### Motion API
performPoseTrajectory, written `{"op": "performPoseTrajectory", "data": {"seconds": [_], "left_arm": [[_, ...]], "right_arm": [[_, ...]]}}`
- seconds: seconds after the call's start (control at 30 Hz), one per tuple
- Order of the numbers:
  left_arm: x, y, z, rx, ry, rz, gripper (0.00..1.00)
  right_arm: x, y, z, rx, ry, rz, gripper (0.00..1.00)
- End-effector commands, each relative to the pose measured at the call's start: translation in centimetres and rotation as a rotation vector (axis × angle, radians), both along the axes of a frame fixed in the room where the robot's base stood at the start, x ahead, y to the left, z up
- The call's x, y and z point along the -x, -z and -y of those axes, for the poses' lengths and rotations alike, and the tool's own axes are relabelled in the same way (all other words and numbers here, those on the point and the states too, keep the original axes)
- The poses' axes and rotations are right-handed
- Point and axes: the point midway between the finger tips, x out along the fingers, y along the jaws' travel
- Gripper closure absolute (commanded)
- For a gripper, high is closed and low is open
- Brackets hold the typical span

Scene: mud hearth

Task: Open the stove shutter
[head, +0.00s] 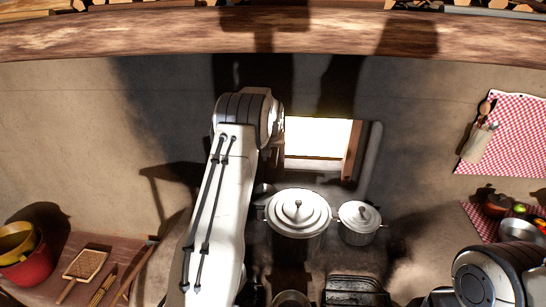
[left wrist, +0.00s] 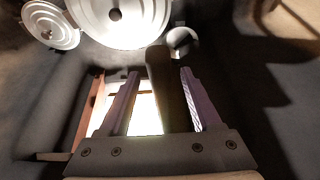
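The stove opening (head: 318,137) is a bright square in the wall, with a brown wooden frame (head: 352,150) at its right side. A dark brown wooden board, which looks like the shutter (left wrist: 167,85), stands nearly edge-on in the left wrist view. My left gripper (left wrist: 159,72) is open, with its two fingers on either side of this board. A bright gap shows between the board and the left finger; the board is close to the right finger, and contact cannot be told. In the head view my left arm mostly hides this gripper and the board. My right gripper is not in view.
A large lidded pot (head: 298,212) and a smaller lidded pot (head: 358,222) stand just below the opening. A grey pipe (head: 371,158) runs up the wall to its right. A checkered cloth (head: 515,135) hangs at far right.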

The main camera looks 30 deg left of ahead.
Motion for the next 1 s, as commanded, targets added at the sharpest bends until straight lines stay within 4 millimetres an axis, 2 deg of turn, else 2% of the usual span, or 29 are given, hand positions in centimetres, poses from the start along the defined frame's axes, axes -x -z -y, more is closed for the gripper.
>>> {"op": "performPoseTrajectory", "data": {"seconds": [0.13, 0.23, 0.63, 0.8, 1.0], "left_arm": [[0.2, -0.4, 0.0, -0.001, -0.001, 0.002, 0.35], [0.5, -1.4, 0.2, -0.002, -0.001, 0.005, 0.35], [3.0, -8.3, 1.5, -0.002, 0.0, 0.004, 0.35], [3.5, -9.5, 1.8, 0.0, 0.0, 0.001, 0.35], [3.6, -9.7, 1.8, 0.0, 0.0, -0.001, 0.35]], "right_arm": [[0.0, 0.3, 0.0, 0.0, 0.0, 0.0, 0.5], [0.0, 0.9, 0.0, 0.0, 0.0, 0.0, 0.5], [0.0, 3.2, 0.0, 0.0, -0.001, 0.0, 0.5], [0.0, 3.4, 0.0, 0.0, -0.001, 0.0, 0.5], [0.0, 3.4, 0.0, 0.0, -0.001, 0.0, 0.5]]}}
